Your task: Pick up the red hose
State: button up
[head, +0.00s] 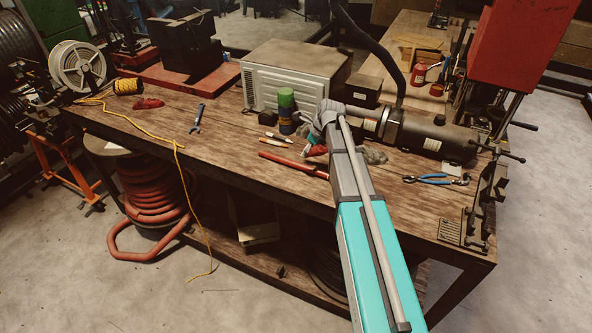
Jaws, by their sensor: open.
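A straight length of red hose (290,163) lies on the wooden workbench (235,150), near the middle of its front half. Its right end comes close to my arm, which crosses the view there. My gripper (312,138) is at the far end of my arm, beyond the hose and above the bench. It is open, but its fingers are small and hard to make out. I see nothing held in it. A thicker red hose (155,200) is coiled on a reel under the bench's left end.
A green-topped can (287,110) and a grey-white box (296,75) stand behind the hose. A dark cylindrical machine (430,135) and blue-handled pliers (432,180) are to the right. A yellow cord (130,122) hangs over the front edge. The bench left of the hose is mostly clear.

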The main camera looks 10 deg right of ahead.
aim_at(299, 164)
jog(key=shift+b+x, duration=1.95)
jog(key=shift+x, duration=0.45)
jog(key=shift+f, duration=0.1)
jog(key=shift+b+x, duration=2.4)
jog(key=shift+x, duration=0.1)
jog(key=shift+w, duration=0.15)
grip_shut()
